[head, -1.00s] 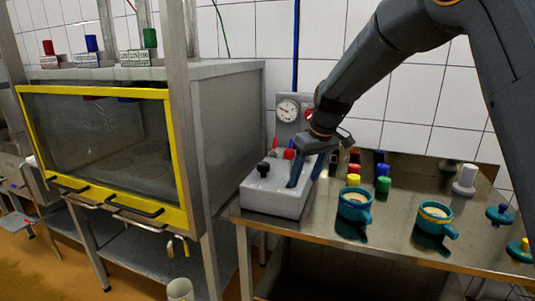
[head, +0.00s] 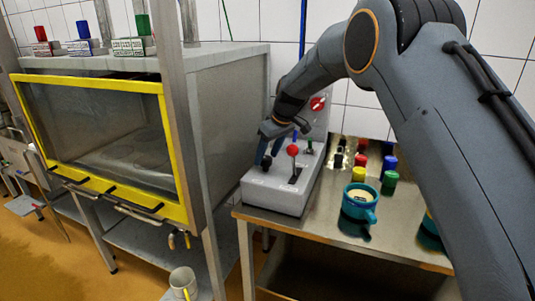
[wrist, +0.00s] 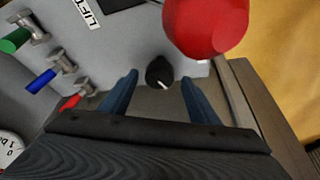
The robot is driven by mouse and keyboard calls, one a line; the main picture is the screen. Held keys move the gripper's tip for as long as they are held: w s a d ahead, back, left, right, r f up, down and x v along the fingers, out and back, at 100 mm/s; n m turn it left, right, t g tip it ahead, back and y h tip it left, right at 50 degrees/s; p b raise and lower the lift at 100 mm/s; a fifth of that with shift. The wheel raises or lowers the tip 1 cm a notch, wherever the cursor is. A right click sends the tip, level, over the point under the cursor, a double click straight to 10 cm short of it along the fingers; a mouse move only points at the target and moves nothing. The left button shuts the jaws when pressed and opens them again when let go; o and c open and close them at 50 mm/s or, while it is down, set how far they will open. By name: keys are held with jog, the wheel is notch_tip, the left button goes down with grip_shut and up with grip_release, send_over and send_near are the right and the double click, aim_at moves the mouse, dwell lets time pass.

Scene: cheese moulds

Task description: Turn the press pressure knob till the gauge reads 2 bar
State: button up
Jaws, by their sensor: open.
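The grey press control box (head: 272,192) stands at the left end of the steel table. Its black knob (head: 267,164) is near the left edge; in the wrist view the knob (wrist: 159,72) shows a white pointer mark. My gripper (head: 269,154) is open at the knob, its blue fingers pointing down. In the wrist view the knob lies between the two fingertips (wrist: 160,82), with a gap on each side. I cannot tell whether the tips reach its height. Only an edge of the white gauge (wrist: 9,148) shows in the wrist view, its needle unseen. My arm hides the gauge in the head view.
A lever with a red ball (head: 292,150) rises close beside the gripper. Green (wrist: 15,40), blue (wrist: 40,80) and red (wrist: 72,101) handles sit on the box. A red knob (head: 317,103) is on the back panel.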

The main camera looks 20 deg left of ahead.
jog(key=shift+w+a+f, duration=0.1)
jog(key=shift+w+f, duration=0.05)
jog(key=shift+f, duration=0.4)
jog(key=c, duration=1)
jog(key=m+t+h, duration=0.1)
jog(key=m, duration=0.2)
jog(key=m+t, duration=0.1)
jog(key=m, duration=0.2)
jog(key=shift+s+a+h, duration=0.2)
jog(key=shift+h, duration=0.2)
jog(key=m+h+b, duration=0.1)
jog(key=m, duration=0.3)
jog(key=shift+a+m+t, duration=0.15)
jog(key=shift+m+t, duration=0.15)
jog(key=shift+m, duration=0.1)
jog(key=shift+m+h+b, duration=0.7)
jog(key=shift+m, duration=0.5)
